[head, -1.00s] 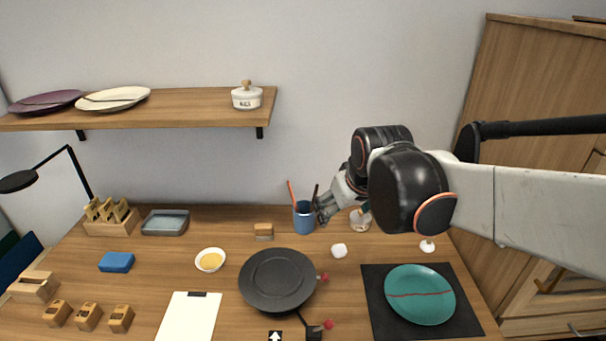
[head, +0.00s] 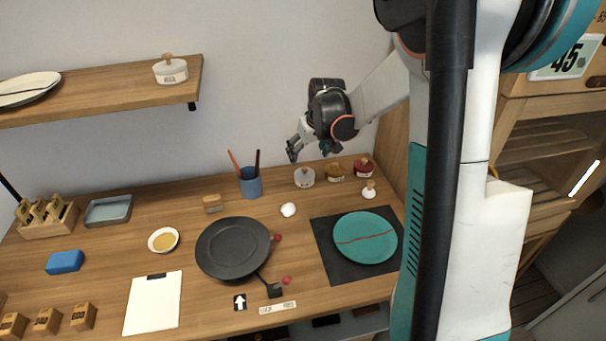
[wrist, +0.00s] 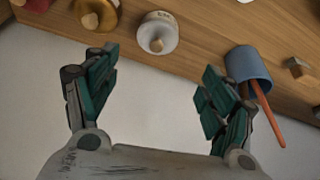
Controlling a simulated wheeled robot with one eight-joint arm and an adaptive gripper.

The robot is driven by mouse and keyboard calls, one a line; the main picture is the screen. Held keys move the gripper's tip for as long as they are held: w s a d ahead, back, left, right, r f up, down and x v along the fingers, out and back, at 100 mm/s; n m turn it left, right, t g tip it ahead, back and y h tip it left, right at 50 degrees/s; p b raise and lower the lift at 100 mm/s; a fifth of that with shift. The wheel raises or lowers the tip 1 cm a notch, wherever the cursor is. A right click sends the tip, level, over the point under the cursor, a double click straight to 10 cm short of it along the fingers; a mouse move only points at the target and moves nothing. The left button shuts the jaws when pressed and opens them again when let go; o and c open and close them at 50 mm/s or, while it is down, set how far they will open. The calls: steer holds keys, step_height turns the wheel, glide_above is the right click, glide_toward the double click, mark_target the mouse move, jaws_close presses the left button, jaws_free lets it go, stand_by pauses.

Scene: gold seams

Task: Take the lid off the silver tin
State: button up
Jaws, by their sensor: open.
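The silver tin (head: 304,179) stands upright near the back of the desk, with a small wooden knob on top and its lid on. It also shows at the top of the wrist view (wrist: 157,38), seen from its knob side. My gripper (head: 294,150) is above the tin and slightly left of it in the head view, apart from it. In the wrist view its teal-padded fingers (wrist: 160,75) are spread wide with nothing between them.
A gold tin (head: 335,173) and a red tin (head: 364,168) stand right of the silver tin. A blue cup (head: 250,184) with tall sticks stands to its left. A white lump (head: 288,210) and a teal plate (head: 365,238) lie in front. A shelf (head: 100,96) hangs at left.

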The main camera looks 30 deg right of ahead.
mark_target(305, 169)
steer(key=b+x, duration=0.1)
steer(key=x, duration=0.3)
steer(key=shift+f, duration=0.1)
steer(key=shift+d+b+x, duration=0.15)
steer(key=shift+b+x, duration=0.45)
steer(key=shift+x, duration=0.7)
steer(key=shift+d+b+x, duration=0.2)
steer(key=shift+b+x, duration=0.4)
steer(key=shift+x, duration=0.7)
steer(key=c, duration=1.7)
